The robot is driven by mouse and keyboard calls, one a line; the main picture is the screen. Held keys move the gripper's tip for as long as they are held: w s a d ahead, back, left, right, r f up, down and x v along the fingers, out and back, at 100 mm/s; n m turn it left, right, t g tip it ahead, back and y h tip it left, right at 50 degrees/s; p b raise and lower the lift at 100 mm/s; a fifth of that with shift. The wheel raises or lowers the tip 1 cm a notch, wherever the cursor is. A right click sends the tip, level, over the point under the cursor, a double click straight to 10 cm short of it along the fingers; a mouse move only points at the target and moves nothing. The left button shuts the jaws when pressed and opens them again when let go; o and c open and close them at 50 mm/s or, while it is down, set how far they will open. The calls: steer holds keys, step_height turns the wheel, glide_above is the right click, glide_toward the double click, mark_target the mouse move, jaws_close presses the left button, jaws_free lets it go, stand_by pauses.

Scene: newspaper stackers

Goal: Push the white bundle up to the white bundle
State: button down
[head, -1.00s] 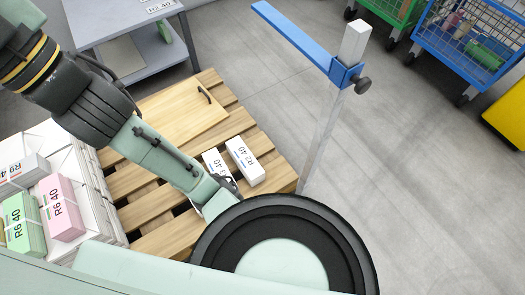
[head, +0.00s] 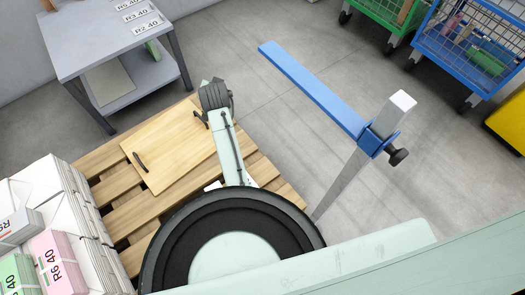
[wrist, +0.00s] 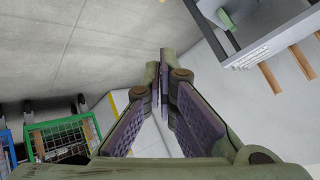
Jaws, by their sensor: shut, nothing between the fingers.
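In the head view, a small white patch (head: 213,186) shows on the pallet beside my arm; it looks like part of a white bundle. The rest of it and any other white bundle there are hidden behind my arm and its round joint. My gripper (wrist: 164,75) shows in the wrist view with its fingers meeting at the tips and nothing held. The wrist view shows no bundle that I can identify, so I cannot tell the gap between gripper and bundles.
The wooden pallet (head: 128,217) carries a flat board (head: 178,150) with handles. White, pink and green bundles (head: 55,262) are stacked at left. A grey table (head: 85,45) stands behind. A post with a blue arm (head: 310,88) stands at right, with wheeled cages (head: 470,50) beyond.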

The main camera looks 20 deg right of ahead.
steer(key=s+d+f+m+g, duration=0.45)
steer(key=s+d+f, duration=0.25)
steer(key=s+f, duration=0.4)
steer(key=s+d+f+m+g, duration=0.3)
steer(key=s+d+f+g, duration=0.2)
steer(key=s+d+f, duration=0.5)
steer(key=f, duration=0.3)
steer(key=s+a+f, duration=0.1)
steer(key=f, duration=0.3)
steer(key=s+a+f, duration=0.1)
steer(key=f, duration=0.2)
steer(key=shift+s+f, duration=0.1)
steer(key=shift+f, duration=0.2)
steer(key=shift+s+a, duration=0.2)
steer(key=shift+a, duration=0.4)
steer(key=shift+s+a, duration=0.15)
steer(key=shift+a, duration=0.45)
steer(key=shift+s+a+f+p, duration=0.1)
steer(key=shift+s+a+p, duration=0.1)
steer(key=shift+a, duration=0.2)
steer(key=shift+s+a+p, duration=0.1)
steer(key=shift+a+p, duration=0.1)
steer(key=shift+a, duration=0.15)
steer(key=a+p, duration=0.1)
steer(key=a, duration=0.1)
steer(key=s+a+p, duration=0.1)
steer(key=a, duration=0.1)
steer(key=shift+s+a+p, duration=0.2)
steer(key=shift+p, duration=0.1)
steer(key=shift+a, duration=0.2)
